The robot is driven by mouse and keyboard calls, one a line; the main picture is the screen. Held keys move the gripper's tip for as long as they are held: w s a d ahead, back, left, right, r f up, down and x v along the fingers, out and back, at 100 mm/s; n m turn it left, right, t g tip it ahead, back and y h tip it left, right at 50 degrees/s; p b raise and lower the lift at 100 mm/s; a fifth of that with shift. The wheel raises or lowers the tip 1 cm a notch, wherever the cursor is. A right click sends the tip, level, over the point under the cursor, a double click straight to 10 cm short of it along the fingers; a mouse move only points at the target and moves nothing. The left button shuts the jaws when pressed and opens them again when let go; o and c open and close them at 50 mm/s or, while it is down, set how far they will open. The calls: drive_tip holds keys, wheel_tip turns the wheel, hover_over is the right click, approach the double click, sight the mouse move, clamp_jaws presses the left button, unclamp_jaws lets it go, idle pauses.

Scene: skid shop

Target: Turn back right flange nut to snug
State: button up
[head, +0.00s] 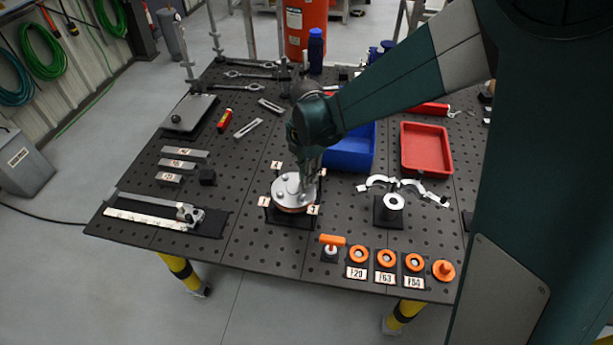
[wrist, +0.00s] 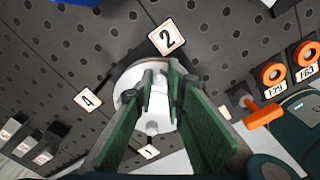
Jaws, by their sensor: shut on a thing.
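The round silvery flange (head: 290,194) stands on a dark base near the table's front middle, with small numbered cards around it. It also shows in the wrist view (wrist: 127,80). My gripper (head: 307,183) reaches down onto the back right of the flange. Another nut (wrist: 152,128) stands uncovered on the flange near the card marked 1. I cannot tell how tight the held nut is.
A blue bin (head: 352,152) and a red tray (head: 427,148) lie behind and right. A clamp and a pale ring (head: 394,202) on a dark block are to the right. An orange-handled tool (head: 331,241) and several orange rings line the front edge. Bars (head: 183,152) lie left.

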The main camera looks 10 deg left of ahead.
drive_tip(key=o, duration=0.9)
drive_tip(key=shift+r, duration=0.2)
drive_tip(key=shift+r, duration=5.85)
